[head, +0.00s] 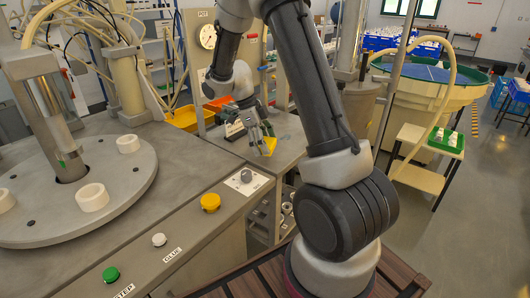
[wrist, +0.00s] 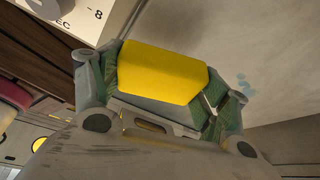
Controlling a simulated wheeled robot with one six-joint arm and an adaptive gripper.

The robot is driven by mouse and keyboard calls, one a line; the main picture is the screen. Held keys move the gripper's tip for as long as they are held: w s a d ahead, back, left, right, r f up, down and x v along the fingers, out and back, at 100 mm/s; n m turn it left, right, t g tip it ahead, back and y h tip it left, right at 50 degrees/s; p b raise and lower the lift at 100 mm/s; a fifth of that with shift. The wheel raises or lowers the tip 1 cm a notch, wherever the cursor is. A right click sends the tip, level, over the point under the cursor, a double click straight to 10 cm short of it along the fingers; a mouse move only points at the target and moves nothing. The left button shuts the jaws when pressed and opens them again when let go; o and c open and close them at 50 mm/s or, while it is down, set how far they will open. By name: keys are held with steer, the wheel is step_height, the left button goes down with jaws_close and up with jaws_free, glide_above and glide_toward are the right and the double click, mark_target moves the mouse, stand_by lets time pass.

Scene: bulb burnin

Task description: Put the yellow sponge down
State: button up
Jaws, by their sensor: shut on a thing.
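The yellow sponge (wrist: 162,72) is a bright block held between the green-padded fingers of my gripper (wrist: 165,90) in the wrist view. In the head view the sponge (head: 268,146) shows small and tilted below my gripper (head: 262,136), over the grey bench top (head: 290,128) at the centre. My gripper is shut on the sponge. The sponge's lower edge looks close to the bench surface; I cannot tell whether it touches.
Left stands a round grey turntable (head: 130,185) with white rings. A yellow bin (head: 184,119) stands behind the bench. Bare bench top lies around the sponge.

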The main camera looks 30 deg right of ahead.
steer(key=shift+f, duration=1.7)
steer(key=o, duration=1.2)
steer(key=shift+f, duration=0.1)
steer(key=v, duration=1.2)
steer(key=s+r+n+t+y, duration=0.1)
steer(key=s+r+n+t, duration=0.1)
steer(key=s+r+n, duration=0.55)
steer(key=s+r+n+t, duration=0.2)
steer(key=s+n, duration=0.4)
steer(key=s+a+r+n+t+y, duration=0.1)
steer(key=s+n+t, duration=0.1)
steer(key=s+n, duration=0.5)
steer(key=s+r+n+t+y, duration=0.1)
steer(key=s+r+n, duration=0.1)
steer(key=s+n, duration=0.4)
steer(key=shift+s+a+r+n+t, duration=0.35)
steer(key=shift+a+n+t, duration=0.05)
steer(key=shift+n, duration=0.05)
